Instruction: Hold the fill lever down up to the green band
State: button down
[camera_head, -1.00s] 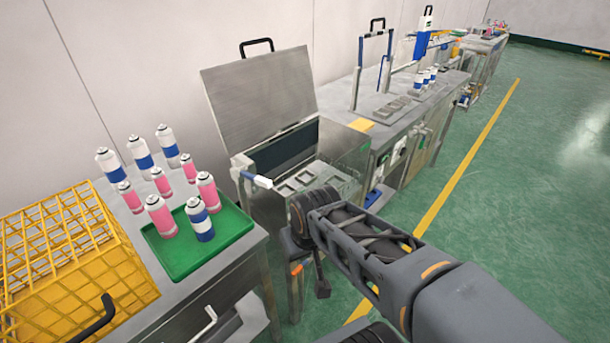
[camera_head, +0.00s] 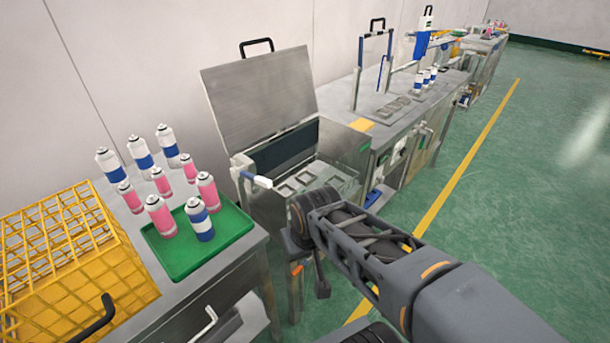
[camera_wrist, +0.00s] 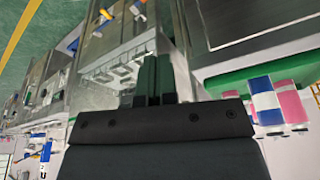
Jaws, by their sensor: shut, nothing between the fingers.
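A lever with a white and blue grip (camera_head: 257,181) sticks out from the front left of the open steel bath (camera_head: 335,150). I cannot tell whether this is the fill lever. In the head view my arm hides the gripper. I cannot make out a green band on a lever scale in either view.
The bath's lid (camera_head: 262,95) stands open. Left of it, a bench holds a green tray (camera_head: 222,242), several pink and blue-banded cans and a yellow wire basket (camera_head: 70,270). More stations (camera_head: 390,100) line the wall behind. The green floor (camera_head: 510,210) at right is clear.

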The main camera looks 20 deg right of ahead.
jog(key=shift+s+f+b, duration=0.2)
jog(key=shift+f+b, duration=1.6)
jog(key=shift+f, duration=0.2)
dwell(6.0)
